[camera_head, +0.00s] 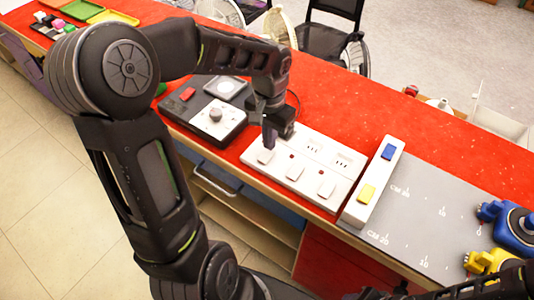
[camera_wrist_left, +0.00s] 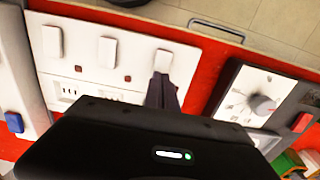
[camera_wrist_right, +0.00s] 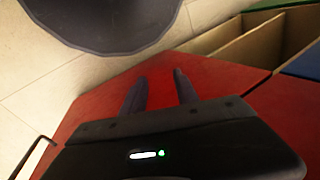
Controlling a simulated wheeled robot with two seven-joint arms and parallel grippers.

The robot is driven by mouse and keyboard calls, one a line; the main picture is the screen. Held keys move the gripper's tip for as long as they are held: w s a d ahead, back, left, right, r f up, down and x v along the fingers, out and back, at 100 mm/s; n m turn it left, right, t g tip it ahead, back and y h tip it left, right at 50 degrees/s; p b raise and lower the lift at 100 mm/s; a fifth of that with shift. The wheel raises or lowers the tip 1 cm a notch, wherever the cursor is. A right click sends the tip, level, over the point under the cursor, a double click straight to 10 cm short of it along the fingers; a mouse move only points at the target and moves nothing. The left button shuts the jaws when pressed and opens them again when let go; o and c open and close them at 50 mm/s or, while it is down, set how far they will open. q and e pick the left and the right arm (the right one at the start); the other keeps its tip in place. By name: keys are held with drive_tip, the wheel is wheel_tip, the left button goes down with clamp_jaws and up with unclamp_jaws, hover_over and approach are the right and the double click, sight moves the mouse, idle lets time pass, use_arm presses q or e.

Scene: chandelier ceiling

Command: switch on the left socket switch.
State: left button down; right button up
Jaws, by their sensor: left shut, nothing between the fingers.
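The white socket panel (camera_head: 310,150) lies on the red counter, with a row of three white rocker switches along its near edge and sockets behind them. The left switch (camera_head: 265,156) is at the panel's left end in the head view; it also shows in the left wrist view (camera_wrist_left: 163,60). My left gripper (camera_head: 268,143) is shut and empty, pointing down with its tips at the left switch; I cannot tell whether they touch it. Its fingers show in the left wrist view (camera_wrist_left: 163,88). My right gripper (camera_wrist_right: 160,82) is open and empty, low by a red surface.
A dark cooker-like panel with a knob (camera_head: 215,114) and a red button stands left of the socket panel. A white block (camera_head: 362,208) with blue and yellow buttons stands to its right, then a grey measuring mat (camera_head: 430,210). Red counter behind the panel is clear.

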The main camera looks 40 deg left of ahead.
use_arm(q)
drive_tip(key=shift+f+b, duration=0.65)
drive_tip(key=shift+f, duration=0.25)
drive_tip(key=shift+r, duration=0.15)
drive_tip(key=shift+r+p, duration=2.75)
drive_tip(key=shift+r, duration=0.7)
